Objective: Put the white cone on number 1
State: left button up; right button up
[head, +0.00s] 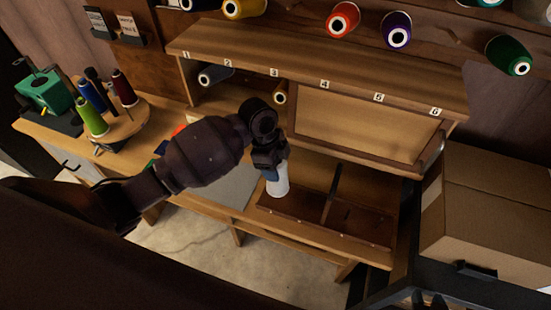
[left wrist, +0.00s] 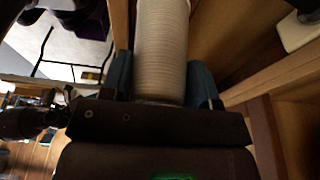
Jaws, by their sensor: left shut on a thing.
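The white cone (head: 279,187) is in my left gripper (head: 271,173), below the front of the numbered shelf and above the brown divided tray. In the left wrist view the white cone (left wrist: 162,45) shows ribbed thread between the two blue fingers of my left gripper (left wrist: 163,85), which is shut on it. Number 1 (head: 186,55) is the leftmost label on the top shelf edge. The wood behind that label looks bare. Dark parts that look like my right gripper (head: 431,301) show at the bottom edge, largely cut off.
The brown tray (head: 345,232) has a divider. Several coloured cones, such as a red one (head: 343,19), hang on the wall above the shelf. A cardboard box (head: 492,215) stands at right. A round stand (head: 117,128) with several cones is at left.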

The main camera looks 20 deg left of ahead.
pick_arm(q)
jog(key=x, duration=0.2)
jog(key=a+x, duration=0.1)
jog(key=x, duration=0.1)
jog(key=shift+f+b, duration=0.15)
jog(key=shift+b, duration=0.15)
jog(key=shift+p, duration=0.35)
dwell(0.4)
jog(key=shift+f, duration=0.25)
dwell(0.4)
jog(key=o, duration=1)
jog(key=shift+c, duration=0.2)
jog(key=shift+r, duration=0.1)
